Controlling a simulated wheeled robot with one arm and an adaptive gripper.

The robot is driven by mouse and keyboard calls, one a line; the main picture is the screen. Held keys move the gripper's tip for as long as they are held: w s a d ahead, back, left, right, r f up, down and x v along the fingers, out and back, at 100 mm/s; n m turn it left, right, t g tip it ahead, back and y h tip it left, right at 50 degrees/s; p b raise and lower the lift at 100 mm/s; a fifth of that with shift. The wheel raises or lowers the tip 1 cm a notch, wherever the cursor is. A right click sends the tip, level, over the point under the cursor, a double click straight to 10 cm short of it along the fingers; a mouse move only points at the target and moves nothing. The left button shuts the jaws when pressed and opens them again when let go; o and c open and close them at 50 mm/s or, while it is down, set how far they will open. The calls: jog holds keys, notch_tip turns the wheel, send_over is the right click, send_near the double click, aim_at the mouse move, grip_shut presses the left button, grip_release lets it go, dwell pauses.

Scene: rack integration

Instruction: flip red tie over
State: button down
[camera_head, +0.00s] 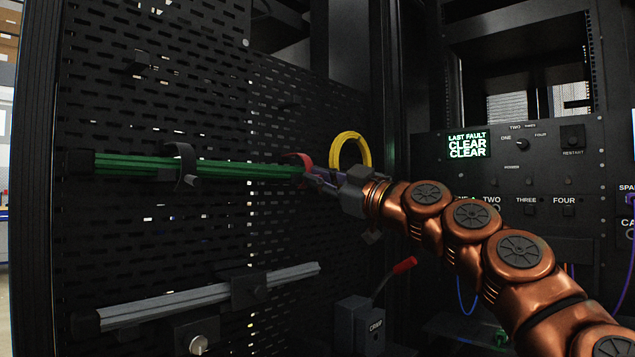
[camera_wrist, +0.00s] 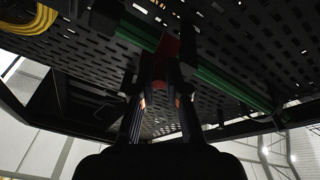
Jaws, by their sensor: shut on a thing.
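The red tie (camera_head: 299,158) is a curved strap at the right end of a green cable bundle (camera_head: 230,169) on the black perforated panel. In the wrist view the red tie (camera_wrist: 170,47) lies across the green bundle (camera_wrist: 215,78), straight ahead between my fingertips. My gripper (camera_head: 318,180) reaches in from the right and is shut on the red tie; it also shows in the wrist view (camera_wrist: 162,75). The fingers hide part of the tie, and I cannot tell which way its free end lies.
A black tie (camera_head: 184,165) holds the bundle further left. A yellow cable coil (camera_head: 350,150) hangs just behind my gripper. Below are a grey bar (camera_head: 205,297) and a crimp box (camera_head: 362,325) with a red-tipped lever. A control panel (camera_head: 520,170) stands at right.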

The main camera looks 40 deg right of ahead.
jog(key=shift+d+r, duration=0.15)
jog(key=shift+r, duration=0.1)
jog(key=c, duration=1.2)
grip_release()
jog(key=shift+f, duration=0.15)
